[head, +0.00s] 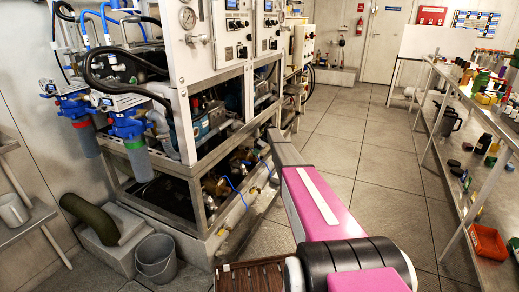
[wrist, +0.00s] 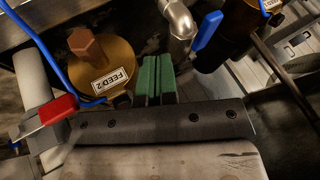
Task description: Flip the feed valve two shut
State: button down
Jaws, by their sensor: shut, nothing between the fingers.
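In the wrist view a brass body with a hex top carries the label FEED-2 (wrist: 108,78). A red lever handle (wrist: 45,112) sits on the grey pipe at its left, slanting up to the right. A blue lever handle (wrist: 207,31) stands by a metal elbow on the right. Which lever is feed valve two is not certain. My gripper (wrist: 153,80) has its green fingertips together, with nothing between them. It is just right of the FEED-2 body in the picture, and right of the red handle. In the head view my arm hides the gripper.
The steel rack frame (head: 187,165) surrounds brass fittings (head: 216,186) low down. A second dark and brass body (wrist: 228,42) is at the wrist view's upper right. A grey bucket (head: 156,257) stands on the floor. A long shelf (head: 471,110) lines the right, with clear floor between.

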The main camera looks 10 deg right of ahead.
aim_at(243, 162)
jog(key=s+a+f, duration=0.2)
jog(key=s+a, duration=0.1)
jog(key=a, duration=0.1)
jog(key=shift+s+f, duration=0.2)
jog(key=shift+s, duration=0.15)
jog(key=shift+a, duration=0.1)
